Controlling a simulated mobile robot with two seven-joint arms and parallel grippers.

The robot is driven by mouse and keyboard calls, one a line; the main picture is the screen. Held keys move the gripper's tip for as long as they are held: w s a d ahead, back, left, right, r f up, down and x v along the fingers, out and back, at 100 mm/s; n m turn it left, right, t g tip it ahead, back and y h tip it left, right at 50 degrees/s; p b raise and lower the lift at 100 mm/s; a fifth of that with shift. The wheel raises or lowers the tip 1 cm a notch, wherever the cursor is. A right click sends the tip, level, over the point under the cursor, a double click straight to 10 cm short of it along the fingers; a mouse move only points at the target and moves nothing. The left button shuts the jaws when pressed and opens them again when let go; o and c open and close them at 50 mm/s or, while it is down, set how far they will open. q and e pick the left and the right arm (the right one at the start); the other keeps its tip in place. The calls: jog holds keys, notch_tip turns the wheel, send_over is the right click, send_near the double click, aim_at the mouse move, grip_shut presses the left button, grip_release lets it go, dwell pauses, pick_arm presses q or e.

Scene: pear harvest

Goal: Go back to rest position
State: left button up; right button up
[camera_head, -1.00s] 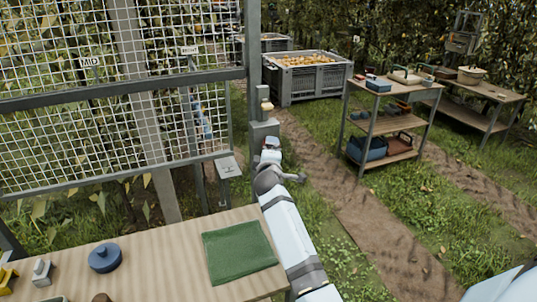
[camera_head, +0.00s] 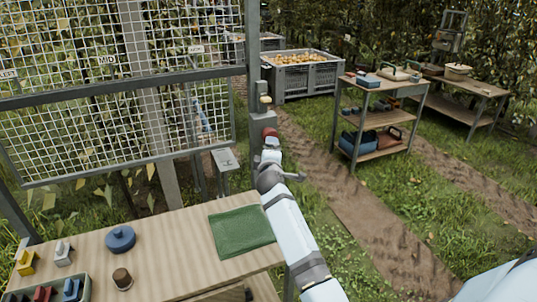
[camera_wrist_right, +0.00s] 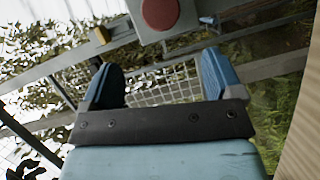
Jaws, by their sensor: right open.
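My right arm reaches up from the bottom of the head view to the right gripper (camera_head: 270,150), beside the grey post at the mesh panel's right end. In the right wrist view the two blue fingers of the right gripper (camera_wrist_right: 160,80) stand wide apart with nothing between them. A red round button (camera_head: 270,132) on a grey box shows just beyond the gripper. It also shows in the right wrist view (camera_wrist_right: 161,13), beyond the fingertips and apart from them. My left gripper is not in view.
A wooden table (camera_head: 175,240) below holds a green cloth (camera_head: 242,231), a blue round lidded thing (camera_head: 120,239) and a tray (camera_head: 50,290). The mesh panel (camera_head: 80,135) stands behind. A shelf cart (camera_head: 375,120) and a crate of pears (camera_head: 303,76) stand farther right. Grass and a dirt path lie between.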

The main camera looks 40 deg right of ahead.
jog(key=shift+d+f, duration=0.1)
jog(key=shift+f, duration=0.05)
dwell(0.4)
